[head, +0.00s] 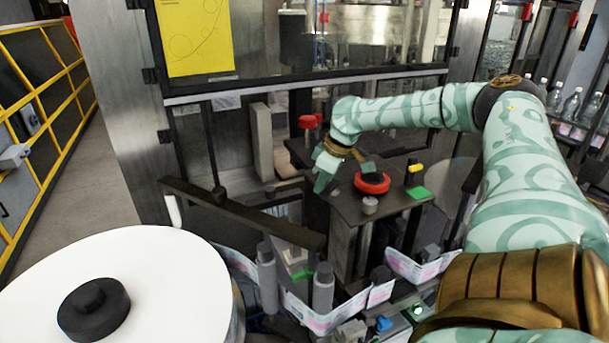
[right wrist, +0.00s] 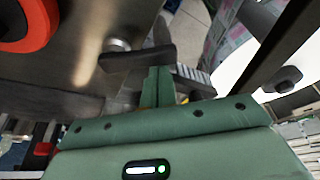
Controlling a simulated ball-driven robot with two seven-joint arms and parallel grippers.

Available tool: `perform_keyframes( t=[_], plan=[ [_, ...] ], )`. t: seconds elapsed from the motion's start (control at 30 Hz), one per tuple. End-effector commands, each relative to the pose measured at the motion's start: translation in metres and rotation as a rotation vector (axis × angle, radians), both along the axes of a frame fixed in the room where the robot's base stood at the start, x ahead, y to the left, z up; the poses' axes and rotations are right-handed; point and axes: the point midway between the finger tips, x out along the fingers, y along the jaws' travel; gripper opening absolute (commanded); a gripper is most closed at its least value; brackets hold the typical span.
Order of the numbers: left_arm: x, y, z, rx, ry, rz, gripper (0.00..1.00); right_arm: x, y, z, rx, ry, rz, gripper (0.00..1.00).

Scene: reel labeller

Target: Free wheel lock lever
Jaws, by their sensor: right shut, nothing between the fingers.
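A dark lever (right wrist: 138,57) on a round metal pivot (right wrist: 118,45) shows in the right wrist view, near the edge of a dark metal plate. I take it to be the wheel lock lever. The tips of my right gripper (right wrist: 159,72) are shut and empty, close against the lever's free end; I cannot tell whether they touch it. In the head view my right gripper (head: 321,182) points down at the left edge of the plate (head: 345,205). The red-rimmed wheel (head: 372,188) sits on the plate to its right, and part of it shows in the right wrist view (right wrist: 48,40). The lever is not clear in the head view.
A grey knob (head: 370,206), a yellow-topped post (head: 414,169) and a green pad (head: 418,193) are on the plate. A dark bar (head: 245,213) slants left of it. A white reel (head: 165,265) fills the lower left. A label web (head: 325,318) runs below.

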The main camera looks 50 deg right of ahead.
Motion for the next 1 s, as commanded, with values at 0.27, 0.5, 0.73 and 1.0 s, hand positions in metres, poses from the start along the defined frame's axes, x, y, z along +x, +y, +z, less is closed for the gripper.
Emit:
perform_keyframes(
  t=[0.27, 0.5, 0.73, 1.0],
  plan=[
    [0.000, 0.003, -0.001, 0.004, 0.000, 0.000, 0.36, -0.015, -0.008, -0.002, 0.001, 0.001, 0.202, 0.00],
    [0.000, 0.001, -0.004, 0.001, 0.000, 0.000, 0.36, -0.018, -0.008, -0.001, 0.000, 0.000, 0.267, 0.00],
    [0.000, 0.001, -0.004, 0.001, 0.000, 0.000, 0.36, -0.018, -0.007, 0.000, 0.000, 0.001, 0.266, 0.00],
    [0.000, 0.001, -0.005, 0.001, 0.000, -0.001, 0.36, -0.018, -0.008, 0.000, 0.001, 0.000, 0.265, 0.00]
  ],
)
